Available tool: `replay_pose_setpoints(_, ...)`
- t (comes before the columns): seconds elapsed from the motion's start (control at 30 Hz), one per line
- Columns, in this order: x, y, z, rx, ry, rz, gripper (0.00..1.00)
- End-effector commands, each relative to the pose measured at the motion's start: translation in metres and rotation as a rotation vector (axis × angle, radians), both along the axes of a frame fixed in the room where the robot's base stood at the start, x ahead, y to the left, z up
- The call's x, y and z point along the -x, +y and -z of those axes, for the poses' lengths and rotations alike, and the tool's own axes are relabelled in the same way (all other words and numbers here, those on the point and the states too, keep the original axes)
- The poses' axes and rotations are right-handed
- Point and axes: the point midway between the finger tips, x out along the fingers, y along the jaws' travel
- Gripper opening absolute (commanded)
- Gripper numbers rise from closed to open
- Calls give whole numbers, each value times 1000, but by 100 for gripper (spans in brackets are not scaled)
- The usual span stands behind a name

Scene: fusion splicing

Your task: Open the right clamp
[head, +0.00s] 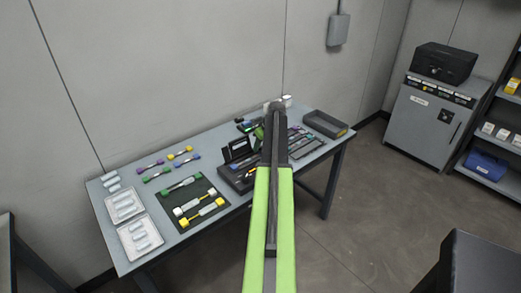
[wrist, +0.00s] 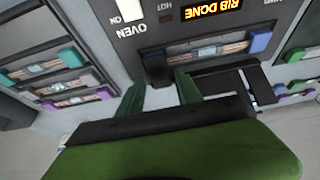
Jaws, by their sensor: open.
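The dark splicing machine (head: 232,177) sits on the table, its right part hidden behind my arm in the head view. In the wrist view its panel (wrist: 190,32) shows the word OVEN and an orange display (wrist: 213,10) reading RIB DONE. A strip of copper-coloured fibres (wrist: 205,52) with a blue end piece (wrist: 260,41) lies in a slot. My gripper (wrist: 159,80) is open, its two dark green fingers apart, over the panel edge near the slot's left end. A dark block (wrist: 156,67) shows beyond the fingertips. I cannot tell which part is the right clamp.
Holders with teal (wrist: 71,57) and purple (wrist: 105,92) ends lie left in the wrist view.

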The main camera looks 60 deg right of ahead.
Motion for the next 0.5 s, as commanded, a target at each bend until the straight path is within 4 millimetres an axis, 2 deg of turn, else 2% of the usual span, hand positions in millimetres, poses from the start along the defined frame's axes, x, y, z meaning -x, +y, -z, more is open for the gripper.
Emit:
replay_pose_setpoints(0.07, 0, 0, -1, 0, 0, 0, 38)
replay_pose_setpoints(0.33, 0, 0, 0, 0, 0, 1, 3)
replay_pose_setpoints(0.37, 1, 0, 0, 0, 0, 1, 0)
replay_pose_setpoints(0.5, 1, 0, 0, -1, 0, 1, 0)
